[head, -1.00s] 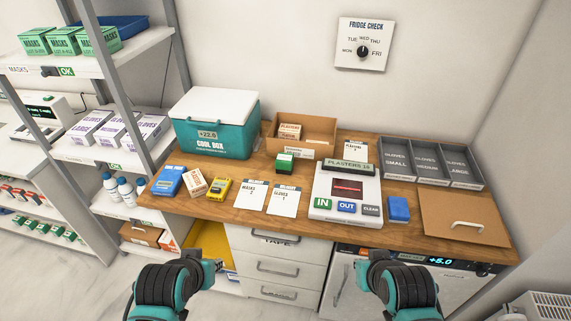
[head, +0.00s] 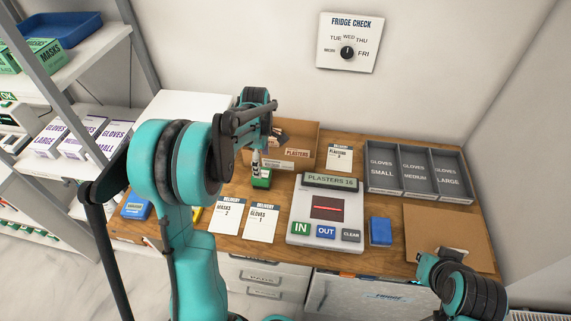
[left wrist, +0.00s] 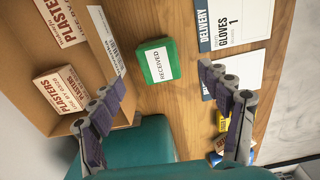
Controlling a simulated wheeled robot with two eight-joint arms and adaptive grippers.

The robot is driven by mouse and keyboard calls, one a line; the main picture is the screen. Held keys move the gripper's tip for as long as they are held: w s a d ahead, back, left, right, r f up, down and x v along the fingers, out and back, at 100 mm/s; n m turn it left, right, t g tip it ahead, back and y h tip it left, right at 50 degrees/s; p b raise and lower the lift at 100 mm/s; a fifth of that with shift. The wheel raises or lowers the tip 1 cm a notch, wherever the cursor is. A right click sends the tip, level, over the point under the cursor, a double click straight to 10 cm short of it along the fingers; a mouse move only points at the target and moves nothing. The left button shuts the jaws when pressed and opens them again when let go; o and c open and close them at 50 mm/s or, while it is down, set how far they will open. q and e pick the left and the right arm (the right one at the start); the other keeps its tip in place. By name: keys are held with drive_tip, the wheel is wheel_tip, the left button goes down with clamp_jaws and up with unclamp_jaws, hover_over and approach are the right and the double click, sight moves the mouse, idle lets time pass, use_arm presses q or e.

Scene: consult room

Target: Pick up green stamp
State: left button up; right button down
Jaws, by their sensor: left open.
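The green stamp (head: 261,181) stands on the wooden counter, behind the delivery cards and in front of the cardboard box. In the left wrist view its green block (left wrist: 168,50) shows a white label reading RECEIVED. My left gripper (head: 257,163) is just above the stamp, pointing down. In the left wrist view its two fingers are spread wide, with the stamp between and beyond them and nothing held. My right gripper (head: 437,262) is at the lower right by the brown board; its fingers are not clear.
The cardboard box (head: 303,133) of plasters is close behind the stamp. Delivery cards (head: 262,222) lie in front, and the scanner (head: 300,212) stands to the right. My left arm hides much of the cool box (head: 190,105).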

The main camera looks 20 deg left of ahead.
sight(262, 179)
use_arm(q)
drive_tip(key=shift+w+f, duration=0.3)
drive_tip(key=f, duration=0.2)
drive_tip(key=f+b, duration=0.1)
drive_tip(key=f, duration=0.2)
drive_tip(key=f+b, duration=0.1)
drive_tip(key=f, duration=0.1)
drive_tip(key=shift+s+a+f, duration=0.15)
drive_tip(key=shift+a+f, duration=0.1)
drive_tip(key=shift+a, duration=0.15)
drive_tip(key=c, duration=1.3)
